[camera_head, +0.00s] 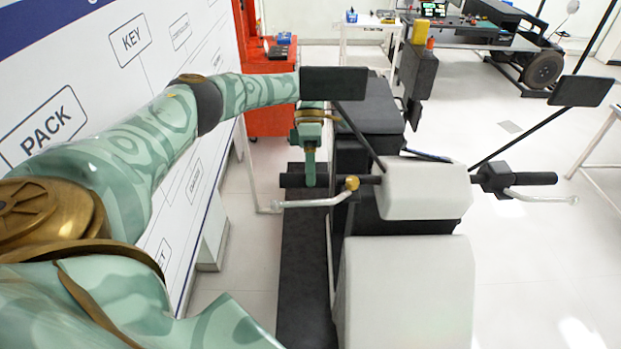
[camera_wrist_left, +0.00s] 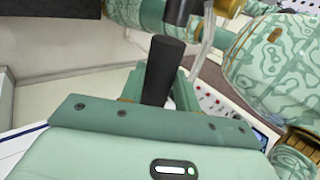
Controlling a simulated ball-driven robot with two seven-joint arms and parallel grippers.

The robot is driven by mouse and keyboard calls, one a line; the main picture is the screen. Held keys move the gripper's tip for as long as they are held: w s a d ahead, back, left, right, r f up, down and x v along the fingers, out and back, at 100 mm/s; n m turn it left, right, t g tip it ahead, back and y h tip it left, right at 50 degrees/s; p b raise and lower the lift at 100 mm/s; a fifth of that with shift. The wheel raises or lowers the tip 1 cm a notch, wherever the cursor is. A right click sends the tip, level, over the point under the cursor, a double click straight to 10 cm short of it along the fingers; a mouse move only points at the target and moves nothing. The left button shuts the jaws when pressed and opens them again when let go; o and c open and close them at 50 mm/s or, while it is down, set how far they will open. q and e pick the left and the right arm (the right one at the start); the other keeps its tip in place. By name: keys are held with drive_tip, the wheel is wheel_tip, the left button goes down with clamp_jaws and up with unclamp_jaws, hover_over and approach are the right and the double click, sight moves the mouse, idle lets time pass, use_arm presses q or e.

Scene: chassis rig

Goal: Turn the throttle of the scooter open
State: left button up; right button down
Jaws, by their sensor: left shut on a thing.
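The scooter has a white handlebar housing (camera_head: 425,188) with a dark grip at each end. My left gripper (camera_head: 310,172) reaches down onto the black left-hand grip (camera_head: 291,181) and is shut on it. A silver brake lever (camera_head: 312,202) runs beside this grip, apart from the fingers. The opposite grip (camera_head: 535,179) is free. How far the held grip is turned cannot be told. My right gripper is not in view.
Mirrors (camera_head: 333,83) (camera_head: 582,92) stand on thin stalks, the left one close to my left wrist. A white labelled board (camera_head: 100,60) runs along the left. A red cabinet (camera_head: 268,88) stands behind.

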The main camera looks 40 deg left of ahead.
use_arm(q)
drive_tip(key=shift+f+g+h+b, duration=0.3)
drive_tip(key=shift+g+h+b, duration=0.1)
drive_tip(key=shift+b, duration=0.35)
drive_tip(key=o, duration=0.9)
drive_tip(key=shift+o, duration=0.3)
drive_tip(key=shift+r, duration=0.1)
drive_tip(key=shift+r, duration=0.15)
